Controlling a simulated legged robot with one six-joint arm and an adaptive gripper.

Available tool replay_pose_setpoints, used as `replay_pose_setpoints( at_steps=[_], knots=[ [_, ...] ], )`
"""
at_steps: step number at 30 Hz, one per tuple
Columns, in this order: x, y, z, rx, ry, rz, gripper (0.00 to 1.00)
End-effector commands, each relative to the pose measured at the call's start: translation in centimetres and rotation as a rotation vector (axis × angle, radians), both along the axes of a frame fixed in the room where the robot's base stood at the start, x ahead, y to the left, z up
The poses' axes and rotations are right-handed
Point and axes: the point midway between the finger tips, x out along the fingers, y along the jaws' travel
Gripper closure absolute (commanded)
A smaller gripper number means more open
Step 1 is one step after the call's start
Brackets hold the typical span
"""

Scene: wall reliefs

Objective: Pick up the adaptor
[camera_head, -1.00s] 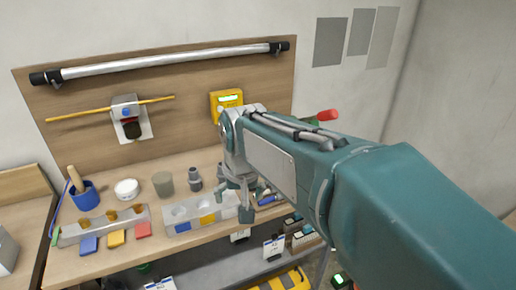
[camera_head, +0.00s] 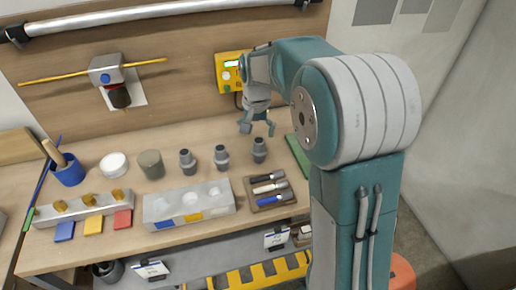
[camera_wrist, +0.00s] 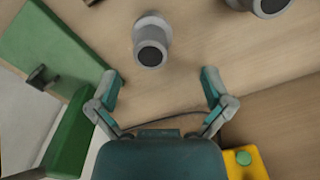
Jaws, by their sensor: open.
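Three grey stepped adaptors stand upright on the wooden bench: a left one (camera_head: 187,162), a middle one (camera_head: 221,158) and a right one (camera_head: 259,150). My gripper (camera_head: 257,130) is open and empty, pointing down just above and behind the right adaptor. In the wrist view my open gripper (camera_wrist: 160,82) has its fingers spread wide, with one adaptor (camera_wrist: 151,42) just beyond the fingertips, between their lines. Part of a second adaptor (camera_wrist: 265,6) shows at the top right edge. Nothing is between the fingers.
A green board (camera_wrist: 75,130) lies beside the adaptor. A grey holed block (camera_head: 190,205) and a tool tray (camera_head: 270,190) stand in front. A grey-green cup (camera_head: 151,164) stands left.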

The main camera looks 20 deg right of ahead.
Motion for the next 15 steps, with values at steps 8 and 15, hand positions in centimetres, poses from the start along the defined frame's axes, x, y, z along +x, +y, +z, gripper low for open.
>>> replay_pose_setpoints(
  at_steps=[8,15],
  knots=[
    [-0.3,-0.2,-2.7,0.002,0.002,-0.002,0.00],
    [-0.8,0.0,-6.2,0.001,0.002,-0.001,0.00]
  ],
)
